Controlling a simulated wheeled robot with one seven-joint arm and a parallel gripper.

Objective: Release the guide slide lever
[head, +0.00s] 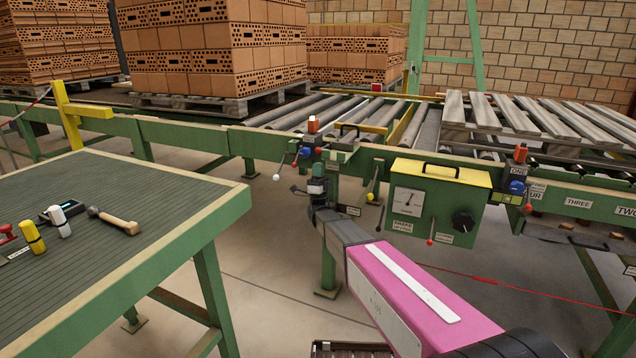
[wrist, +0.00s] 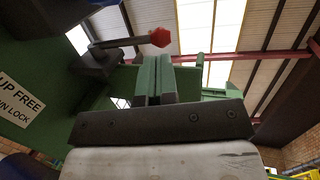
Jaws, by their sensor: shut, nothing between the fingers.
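In the wrist view a lever with a dark arm and a red knob (wrist: 160,37) sticks out to the right from a dark block. In the head view my gripper (head: 317,172) is at the green conveyor frame, below a small cluster of levers with red, white and blue knobs. I cannot tell which of these is the guide slide lever.
A green control box (head: 415,210) with a dial and black knob hangs right of my gripper. A yellow-knobbed lever (head: 370,196) sits between them. Brick pallets and rollers lie behind the frame.

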